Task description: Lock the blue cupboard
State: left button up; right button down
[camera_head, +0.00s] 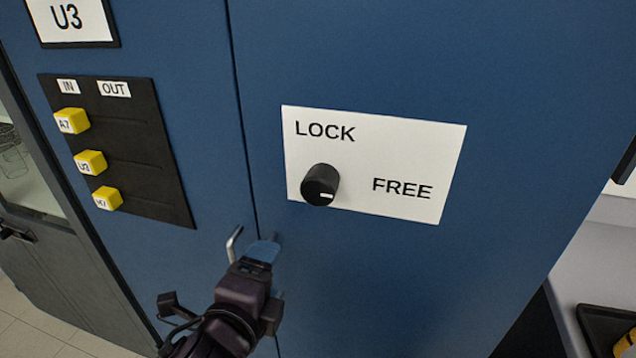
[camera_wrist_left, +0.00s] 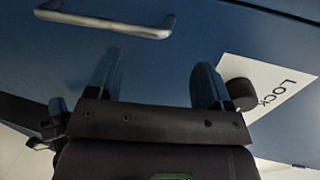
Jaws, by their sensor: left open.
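The blue cupboard (camera_head: 400,60) fills most of the head view, its two door panels shut along a vertical seam. A white plate (camera_head: 410,150) on the right panel reads LOCK at upper left and FREE at lower right. The black round knob (camera_head: 318,182) sits on the plate, its white mark at the lower right, towards FREE. My left gripper (camera_head: 262,248) is below and left of the knob, apart from it. In the wrist view it (camera_wrist_left: 158,68) is open and empty, with the knob (camera_wrist_left: 241,94) just outside the right finger.
A metal bar handle (camera_head: 232,243) stands out beside my left gripper; it also shows in the wrist view (camera_wrist_left: 105,22). A black board (camera_head: 150,170) with yellow tags (camera_head: 90,162) is on the left panel. A dark tray (camera_head: 605,325) lies at lower right.

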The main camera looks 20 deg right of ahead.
pick_arm(q)
jog(key=s+d+r+m+h+p, duration=0.1)
jog(key=s+d+r+m, duration=0.2)
jog(key=s+r+m, duration=0.35)
jog(key=m+t+h+p, duration=0.1)
jog(key=m+t+p, duration=0.1)
jog(key=m, duration=0.7)
send_near(316, 195)
jog(key=x, duration=1)
jog(key=shift+w+d+b, duration=0.1)
jog(key=shift+w+b, duration=0.05)
jog(key=shift+b, duration=0.25)
jog(key=shift+c, duration=0.5)
jog(key=c, duration=0.8)
